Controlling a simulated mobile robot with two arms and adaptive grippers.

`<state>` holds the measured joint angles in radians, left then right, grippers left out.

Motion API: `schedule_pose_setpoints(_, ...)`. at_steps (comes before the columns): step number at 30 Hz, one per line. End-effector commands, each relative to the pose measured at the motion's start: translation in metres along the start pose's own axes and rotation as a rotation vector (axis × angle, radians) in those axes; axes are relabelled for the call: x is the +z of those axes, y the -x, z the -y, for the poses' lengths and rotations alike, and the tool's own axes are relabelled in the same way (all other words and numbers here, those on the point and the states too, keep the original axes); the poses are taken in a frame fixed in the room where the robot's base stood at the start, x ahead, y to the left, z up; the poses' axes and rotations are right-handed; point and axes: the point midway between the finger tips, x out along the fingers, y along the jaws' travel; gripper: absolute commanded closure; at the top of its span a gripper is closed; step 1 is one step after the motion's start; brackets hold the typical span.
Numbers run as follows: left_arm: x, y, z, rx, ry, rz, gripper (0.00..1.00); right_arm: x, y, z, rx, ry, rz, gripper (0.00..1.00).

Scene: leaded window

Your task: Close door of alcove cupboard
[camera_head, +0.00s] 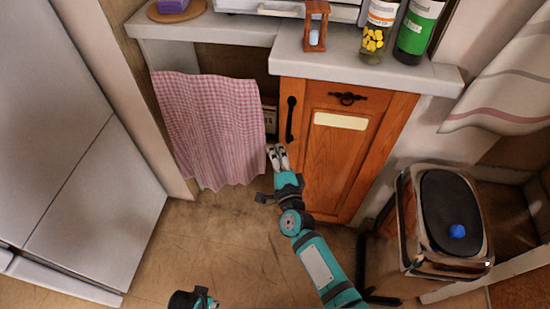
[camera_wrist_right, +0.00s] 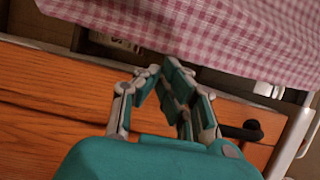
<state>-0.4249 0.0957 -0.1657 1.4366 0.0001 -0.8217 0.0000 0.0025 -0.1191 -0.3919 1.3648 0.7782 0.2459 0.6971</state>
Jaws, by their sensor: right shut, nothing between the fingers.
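The alcove cupboard has an orange wooden door (camera_head: 335,160) with a black vertical handle (camera_head: 290,118) near its left edge. The door looks flush or nearly flush with the front; I cannot tell if a small gap remains. My right gripper (camera_head: 277,152) is shut and empty, below the handle at the door's left edge. In the right wrist view, the shut fingers (camera_wrist_right: 172,85) lie over the wood's edge beside the handle (camera_wrist_right: 240,131); contact is unclear. A small part of my left arm, seemingly its gripper (camera_head: 193,300), shows at the bottom edge, its jaws unreadable.
A pink checked curtain (camera_head: 210,125) hangs left of the cupboard, close to my right gripper. A pedal bin (camera_head: 453,215) stands at the right. The counter (camera_head: 400,72) above holds bottles and an hourglass. Floor (camera_head: 225,235) is clear in front.

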Motion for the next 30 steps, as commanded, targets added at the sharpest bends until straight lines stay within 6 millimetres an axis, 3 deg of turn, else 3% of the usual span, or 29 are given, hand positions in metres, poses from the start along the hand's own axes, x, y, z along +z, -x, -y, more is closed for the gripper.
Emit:
schedule_pose_setpoints(11, -0.008, 0.005, 0.002, -0.002, 0.003, -0.013, 0.67, -0.003, -0.005, -0.001, 0.001, 0.0, -0.001, 1.0)
schedule_pose_setpoints(20, -0.003, 0.003, 0.001, -0.001, -0.001, -0.003, 0.67, -0.004, -0.003, -0.001, 0.002, 0.0, -0.003, 1.0)
schedule_pose_setpoints(25, -0.005, 0.004, 0.001, -0.002, 0.0, -0.006, 0.67, -0.003, 0.015, -0.002, 0.002, -0.001, -0.002, 1.0)
schedule_pose_setpoints(30, -0.005, 0.004, 0.002, -0.003, 0.0, -0.008, 0.67, -0.002, 0.053, -0.002, 0.003, 0.0, 0.0, 1.0)
